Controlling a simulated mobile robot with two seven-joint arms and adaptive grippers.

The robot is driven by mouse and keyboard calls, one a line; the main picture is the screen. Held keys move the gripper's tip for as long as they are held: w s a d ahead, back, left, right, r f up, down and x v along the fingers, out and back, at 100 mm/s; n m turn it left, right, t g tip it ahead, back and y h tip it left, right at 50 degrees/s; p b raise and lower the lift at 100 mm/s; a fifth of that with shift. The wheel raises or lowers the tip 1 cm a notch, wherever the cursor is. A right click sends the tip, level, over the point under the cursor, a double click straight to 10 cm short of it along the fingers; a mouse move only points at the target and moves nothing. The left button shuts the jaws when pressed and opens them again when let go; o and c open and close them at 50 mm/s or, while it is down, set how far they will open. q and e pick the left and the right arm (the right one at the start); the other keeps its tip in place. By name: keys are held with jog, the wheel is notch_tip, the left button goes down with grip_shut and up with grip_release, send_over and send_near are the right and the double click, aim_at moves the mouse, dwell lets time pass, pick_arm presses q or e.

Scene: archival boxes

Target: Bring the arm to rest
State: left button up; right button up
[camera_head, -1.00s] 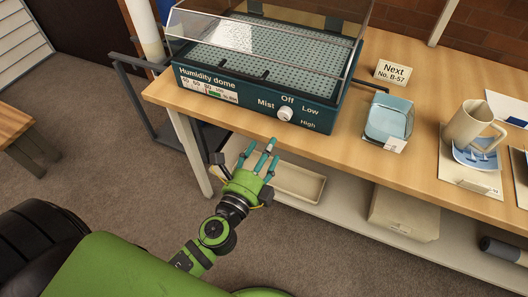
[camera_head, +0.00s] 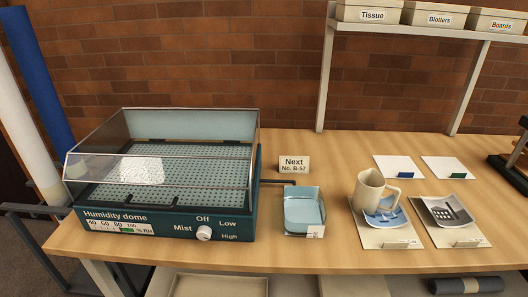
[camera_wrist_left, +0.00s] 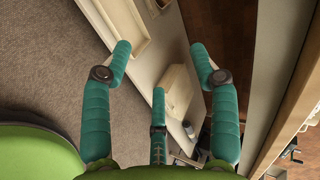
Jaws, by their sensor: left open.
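My left gripper (camera_wrist_left: 159,50) shows in the left wrist view with its teal fingers spread open and nothing between them. It is over the carpet and the low shelf at the table's front. It does not show in the head view. My right gripper is in neither view. The humidity dome (camera_head: 160,222) stands on the left of the wooden table, its clear cover over the perforated tray. Its white knob (camera_head: 204,233) is on the front face. A bright white patch (camera_head: 142,170) shows through the cover; I cannot tell what it is.
A blue water tank (camera_head: 304,212) stands right of the dome, below a "Next" card (camera_head: 294,164). A beige mug (camera_head: 369,190) stands on a blue picture; a grey photograph (camera_head: 446,211) lies to its right. Labelled boxes (camera_head: 372,14) sit on a shelf. Bare wood (camera_head: 330,258) fronts the table.

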pick_arm(q)
jog(key=s+a+f+n+g, duration=0.2)
jog(key=s+f+n+g, duration=0.2)
jog(key=s+f, duration=0.55)
jog(key=s+a+f+n+g, duration=0.1)
jog(key=s+f+n+g, duration=0.2)
jog(key=s+f+n, duration=0.2)
jog(key=s+a+f+n+g+p, duration=0.1)
jog(key=s+f+n+g, duration=0.3)
jog(key=s+f, duration=0.7)
jog(key=s+n, duration=0.1)
jog(key=s, duration=0.6)
jog(key=shift+n, duration=0.3)
